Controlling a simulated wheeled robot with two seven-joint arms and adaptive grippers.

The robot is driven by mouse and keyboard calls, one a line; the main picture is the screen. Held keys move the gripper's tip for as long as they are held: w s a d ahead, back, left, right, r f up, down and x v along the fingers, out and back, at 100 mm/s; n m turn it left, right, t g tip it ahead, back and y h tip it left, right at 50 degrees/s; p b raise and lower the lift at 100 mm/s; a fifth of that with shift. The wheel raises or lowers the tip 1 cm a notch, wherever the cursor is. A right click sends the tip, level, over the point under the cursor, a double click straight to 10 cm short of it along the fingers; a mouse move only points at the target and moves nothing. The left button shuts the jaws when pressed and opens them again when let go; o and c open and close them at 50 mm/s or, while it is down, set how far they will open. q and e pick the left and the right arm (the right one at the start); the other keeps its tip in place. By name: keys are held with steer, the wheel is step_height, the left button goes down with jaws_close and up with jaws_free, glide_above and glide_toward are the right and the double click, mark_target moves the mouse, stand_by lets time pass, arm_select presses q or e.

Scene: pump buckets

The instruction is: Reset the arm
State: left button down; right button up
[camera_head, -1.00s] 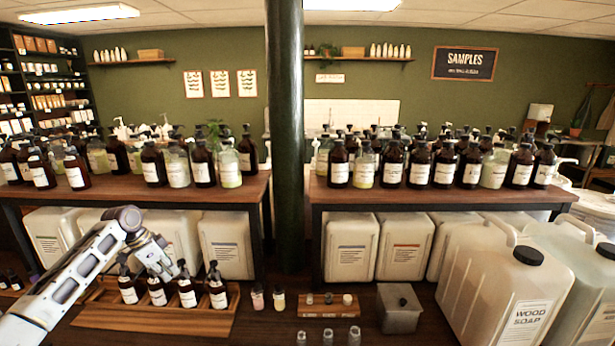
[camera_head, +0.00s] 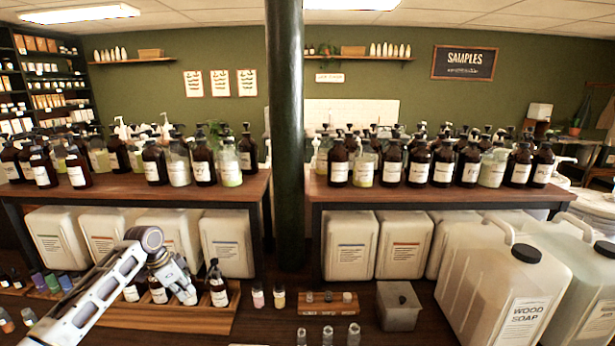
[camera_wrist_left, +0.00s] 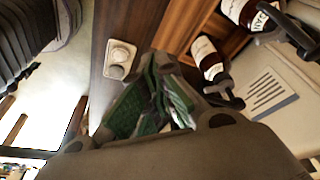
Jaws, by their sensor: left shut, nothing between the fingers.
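My left arm enters the head view from the lower left. Its gripper (camera_head: 190,297) is shut and empty, pointing down in front of the amber pump bottles in the wooden tray (camera_head: 170,320). It partly covers a bottle in the tray's row; the rightmost bottle (camera_head: 218,290) stands clear to its right. In the left wrist view the gripper's green-padded fingers (camera_wrist_left: 155,95) are together with nothing between them. Two labelled amber bottles (camera_wrist_left: 210,62) show beyond them. Whether the gripper touches a bottle cannot be told. My right gripper is not in view.
A dark post (camera_head: 288,130) stands between two wooden counters full of pump bottles (camera_head: 445,165). White canisters (camera_head: 350,245) stand under them. Large wood soap canisters (camera_head: 500,280) fill the lower right. Small jars and a grey box (camera_head: 398,308) sit right of the tray.

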arm_select(q)
steer(key=s+d+f+n, duration=0.1)
steer(key=s+d+f, duration=1.2)
steer(key=s+d, duration=0.25)
steer(key=s+r+n+t+y, duration=0.15)
steer(key=s+n, duration=0.25)
steer(key=s, duration=0.5)
steer(key=s+r+n+y, duration=0.1)
steer(key=s+r+n, duration=0.15)
steer(key=s, duration=0.75)
step_height(320, 180, down, 33)
steer(key=s+g, duration=0.1)
steer(key=s, duration=0.1)
steer(key=s+a+f, duration=0.2)
steer(key=s+f, duration=0.8)
steer(key=s, duration=0.1)
steer(key=s+a+f+g, duration=0.1)
steer(key=s+a+f, duration=0.1)
steer(key=s+f, duration=0.8)
steer(key=shift+s, duration=0.8)
